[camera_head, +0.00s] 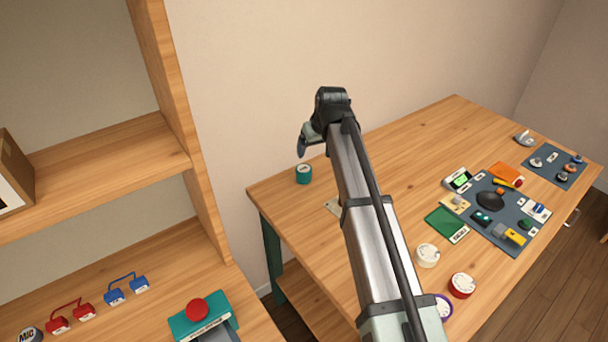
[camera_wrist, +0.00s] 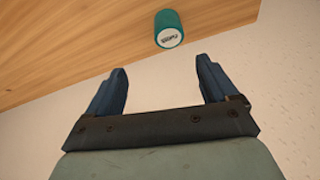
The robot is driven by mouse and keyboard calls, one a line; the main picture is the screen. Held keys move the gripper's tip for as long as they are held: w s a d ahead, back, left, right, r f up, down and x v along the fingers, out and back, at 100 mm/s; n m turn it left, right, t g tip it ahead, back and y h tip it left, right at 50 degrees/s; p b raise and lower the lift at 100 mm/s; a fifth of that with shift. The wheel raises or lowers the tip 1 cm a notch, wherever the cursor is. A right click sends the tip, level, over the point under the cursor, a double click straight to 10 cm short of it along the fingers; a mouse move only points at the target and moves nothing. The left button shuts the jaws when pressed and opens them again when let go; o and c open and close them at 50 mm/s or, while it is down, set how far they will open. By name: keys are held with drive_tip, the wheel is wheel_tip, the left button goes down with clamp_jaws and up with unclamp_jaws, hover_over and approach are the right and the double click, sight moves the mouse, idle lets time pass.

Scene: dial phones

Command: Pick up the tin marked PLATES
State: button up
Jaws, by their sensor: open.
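A teal tin (camera_head: 304,173) with a pale top stands at the far left corner of the table. In the wrist view the teal tin (camera_wrist: 168,28) lies beyond my fingertips, its white lid facing the camera; the dark lettering is too small to read surely. A cream tin (camera_head: 427,255), a red tin (camera_head: 462,285) and a purple-rimmed tin (camera_head: 443,307) stand near the table's front edge. I cannot read which tin is marked PLATES. My gripper (camera_wrist: 160,66) is open and empty, its blue fingers apart. In the head view my gripper (camera_head: 302,145) is above the teal tin.
The wooden table (camera_head: 400,145) is clear at its back middle. A dark mat (camera_head: 510,240) with several devices lies at the right, and a smaller mat (camera_head: 562,178) lies beyond it. A wooden shelf unit (camera_head: 165,75) stands at the left, next to a wall.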

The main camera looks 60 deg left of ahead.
sight(304, 169)
drive_tip(key=x, duration=0.4)
drive_tip(key=s+x, duration=0.1)
drive_tip(key=x, duration=0.8)
drive_tip(key=shift+s+a+f, duration=0.25)
drive_tip(key=shift+a+f, duration=0.05)
drive_tip(key=shift+f, duration=0.05)
drive_tip(key=shift+c, duration=0.5)
drive_tip(key=c, duration=1.1)
